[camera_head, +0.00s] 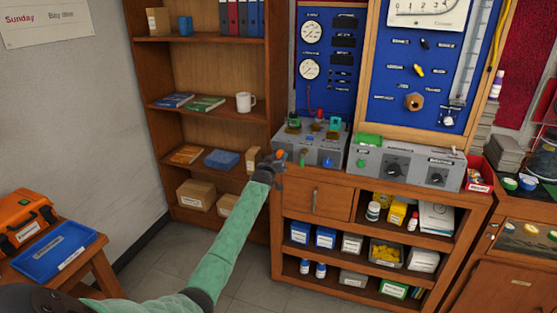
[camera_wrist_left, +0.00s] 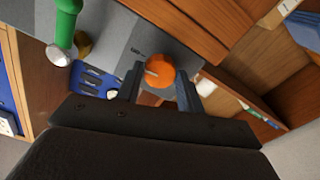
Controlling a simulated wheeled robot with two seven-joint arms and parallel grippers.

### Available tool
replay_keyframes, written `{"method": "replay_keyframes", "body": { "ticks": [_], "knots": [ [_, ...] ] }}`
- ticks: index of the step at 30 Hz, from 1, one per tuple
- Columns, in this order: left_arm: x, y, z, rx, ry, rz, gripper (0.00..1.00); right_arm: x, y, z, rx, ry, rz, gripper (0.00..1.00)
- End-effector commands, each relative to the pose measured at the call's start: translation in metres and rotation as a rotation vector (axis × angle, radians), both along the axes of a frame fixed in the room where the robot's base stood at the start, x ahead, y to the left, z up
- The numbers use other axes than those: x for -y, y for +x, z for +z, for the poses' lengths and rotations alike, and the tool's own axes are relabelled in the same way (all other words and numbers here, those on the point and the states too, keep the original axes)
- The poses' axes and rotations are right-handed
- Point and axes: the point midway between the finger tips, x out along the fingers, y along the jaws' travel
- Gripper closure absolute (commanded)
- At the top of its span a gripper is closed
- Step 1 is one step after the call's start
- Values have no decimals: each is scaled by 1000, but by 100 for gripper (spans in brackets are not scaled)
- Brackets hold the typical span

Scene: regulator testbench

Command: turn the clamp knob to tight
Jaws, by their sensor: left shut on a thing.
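The clamp knob, a round orange knob (camera_head: 281,154) with a pale pointer mark, is at the front left of the grey test box (camera_head: 332,159) on the bench. My left gripper (camera_head: 277,159) reaches it from the lower left. In the left wrist view the orange knob (camera_wrist_left: 158,73) sits between the two dark fingers of the left gripper (camera_wrist_left: 159,90), which is shut on it. The fingers hide part of its sides. My right gripper is not in view.
A green post (camera_wrist_left: 66,22) stands near the knob in the wrist view. A second grey box (camera_head: 410,168) with black knobs stands to the right. Gauges hang on a blue panel (camera_head: 340,98) behind. A wooden shelf (camera_head: 215,100) stands close on the left.

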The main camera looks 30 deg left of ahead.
Motion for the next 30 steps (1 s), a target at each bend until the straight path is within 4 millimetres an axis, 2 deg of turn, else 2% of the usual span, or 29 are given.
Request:
{"method": "replay_keyframes", "body": {
  "ticks": [9,26,27,29,30],
  "knots": [
    [1,0,-4,-33,118,-2,85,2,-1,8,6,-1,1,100],
    [1,0,-4,-40,143,-1,85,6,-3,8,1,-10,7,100],
    [1,0,-4,-40,143,-1,55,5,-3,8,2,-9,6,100],
    [1,0,-4,-39,143,-1,43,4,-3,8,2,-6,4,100],
    [1,0,-3,-39,143,0,41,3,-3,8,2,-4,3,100]
  ]
}}
